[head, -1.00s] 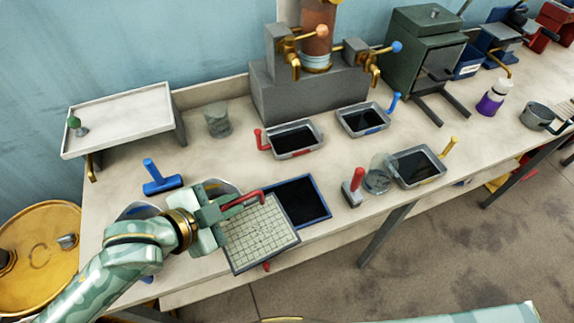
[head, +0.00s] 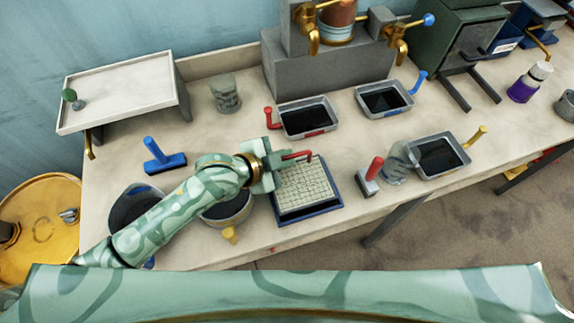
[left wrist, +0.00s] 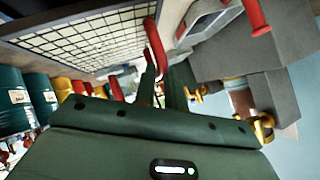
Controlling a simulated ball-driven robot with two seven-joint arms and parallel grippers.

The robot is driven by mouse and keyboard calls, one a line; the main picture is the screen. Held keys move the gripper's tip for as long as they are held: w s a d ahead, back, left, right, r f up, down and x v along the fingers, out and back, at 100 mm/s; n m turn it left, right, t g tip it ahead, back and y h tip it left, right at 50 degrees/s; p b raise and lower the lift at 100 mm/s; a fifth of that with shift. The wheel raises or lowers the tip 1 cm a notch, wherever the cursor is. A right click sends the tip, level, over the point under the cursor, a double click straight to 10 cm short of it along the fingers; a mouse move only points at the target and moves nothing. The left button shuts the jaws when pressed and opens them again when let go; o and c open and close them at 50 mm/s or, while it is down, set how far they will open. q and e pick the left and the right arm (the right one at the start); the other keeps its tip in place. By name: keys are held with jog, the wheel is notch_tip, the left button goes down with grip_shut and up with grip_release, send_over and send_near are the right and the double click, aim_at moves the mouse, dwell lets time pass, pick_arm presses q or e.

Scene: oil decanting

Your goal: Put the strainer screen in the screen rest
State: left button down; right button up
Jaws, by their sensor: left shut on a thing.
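The strainer screen (head: 303,186) is a pale mesh square in a grey frame with a red handle (head: 297,155). My left gripper (head: 283,166) is shut on that handle at the screen's far left side. The screen lies over the dark blue screen rest (head: 311,215), whose rim shows along the near and right sides. Whether it touches the rest or hovers just above cannot be told. The left wrist view shows the mesh (left wrist: 85,42) and red handle (left wrist: 157,45) by the fingers (left wrist: 160,80). My right gripper is not in view.
Left of the rest are a grey bowl (head: 226,212), partly behind my arm, and a blue-handled tool (head: 164,161). Grey trays with red (head: 307,134) and blue (head: 386,113) handles stand behind. A red-handled stamp-like block (head: 369,178) stands close on the right.

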aim_at(287, 170)
pick_arm(q)
jog(key=shift+w+d+f, duration=0.1)
jog(key=shift+d+f, duration=0.1)
notch_tip(287, 170, down, 4)
jog(key=shift+w+d+r+b, duration=0.1)
jog(key=shift+d+r+b, duration=0.1)
jog(key=shift+b, duration=0.5)
jog(key=c, duration=1.5)
grip_release()
jog(key=shift+o, duration=0.2)
